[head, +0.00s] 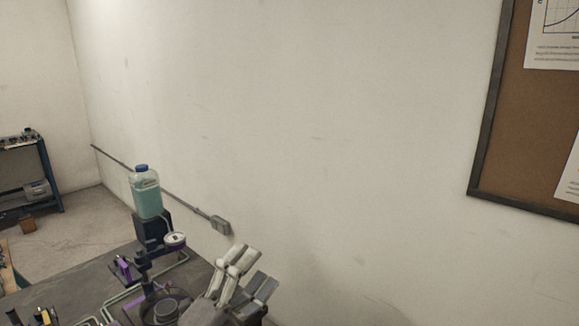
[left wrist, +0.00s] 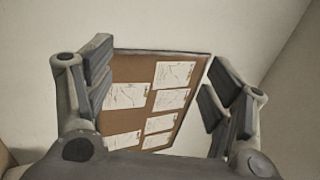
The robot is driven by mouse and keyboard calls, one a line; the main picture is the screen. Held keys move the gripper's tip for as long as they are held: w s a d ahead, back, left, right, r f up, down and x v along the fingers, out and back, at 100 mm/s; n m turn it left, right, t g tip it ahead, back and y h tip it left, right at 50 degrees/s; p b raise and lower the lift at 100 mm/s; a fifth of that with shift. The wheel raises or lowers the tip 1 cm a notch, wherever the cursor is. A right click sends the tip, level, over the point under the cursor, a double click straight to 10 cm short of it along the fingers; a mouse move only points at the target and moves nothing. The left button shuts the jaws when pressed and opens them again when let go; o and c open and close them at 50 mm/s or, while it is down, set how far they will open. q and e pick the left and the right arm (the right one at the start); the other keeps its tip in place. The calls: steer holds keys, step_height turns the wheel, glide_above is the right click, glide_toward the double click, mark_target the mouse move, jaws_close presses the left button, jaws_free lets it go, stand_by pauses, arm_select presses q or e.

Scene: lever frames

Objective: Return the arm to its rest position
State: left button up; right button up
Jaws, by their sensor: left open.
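My left gripper (head: 250,272) is at the bottom middle of the head view, over the right end of the dark bench. Its fingers point up. In the left wrist view the gripper (left wrist: 160,88) has its two dark-padded fingers wide apart with nothing between them. Part of the wall and a cork board (left wrist: 132,75) with several papers show beyond the fingers. My right gripper is in neither view.
A bottle of green liquid (head: 147,197) with a blue cap stands on a dark stand, with a round gauge (head: 175,240) beside it. Pipes run along the bench (head: 85,272). A thin conduit ends in a grey box (head: 221,225) on the wall.

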arm_select(q)
steer(key=s+a+f+n+g+y, duration=0.2)
steer(key=s+a+f+n+y, duration=0.1)
steer(key=a+f+n+y, duration=0.55)
steer(key=s+a+f+n+g+y, duration=0.25)
steer(key=a+f+n+y, duration=0.3)
steer(key=f+n, duration=0.55)
steer(key=s+f+n+g, duration=0.2)
steer(key=s+f+g, duration=0.4)
steer(key=s, duration=0.4)
steer(key=s+f+n+g, duration=0.2)
steer(key=s+f+g, duration=0.2)
steer(key=s+f, duration=0.5)
steer(key=s+f+g, duration=0.1)
steer(key=s+f, duration=0.1)
steer(key=f, duration=1)
steer(key=s+f, duration=0.2)
steer(key=f, duration=1.1)
steer(key=s+a+f+g, duration=0.1)
steer(key=s+a+f, duration=0.2)
steer(key=s+f, duration=1.2)
steer(key=shift+s+f+m, duration=0.35)
steer(key=shift+s+f, duration=0.05)
steer(key=shift+s, duration=0.2)
